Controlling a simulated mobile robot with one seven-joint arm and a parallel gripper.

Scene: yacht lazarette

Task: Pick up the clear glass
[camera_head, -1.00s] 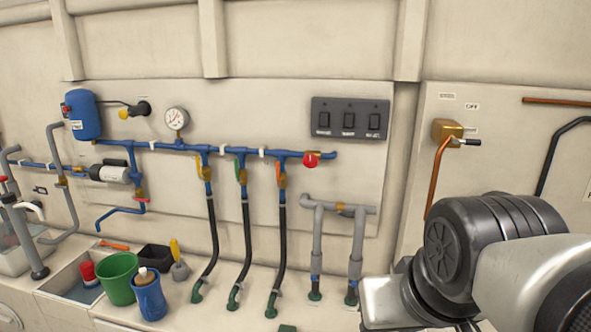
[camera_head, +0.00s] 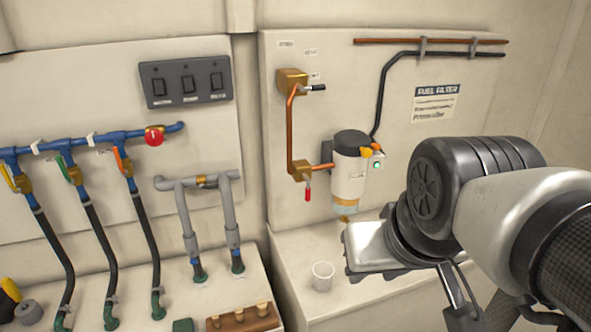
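A small clear, whitish glass (camera_head: 322,277) stands upright on the white ledge below the fuel filter in the head view. Nothing touches it. My arm fills the right side of the view, and its silver wrist part lies just right of and above the glass. Dark parts of my gripper (camera_head: 468,303) show at the lower right, apart from the glass. The fingertips are cut off or hidden, so I cannot tell whether they are open or shut.
The fuel filter (camera_head: 350,172) hangs on the wall behind the glass, with a copper pipe and a red-handled valve (camera_head: 307,188). Grey pipes (camera_head: 183,215) rise left of the ledge. A brown block with pegs (camera_head: 243,319) sits at the lower front. The ledge around the glass is clear.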

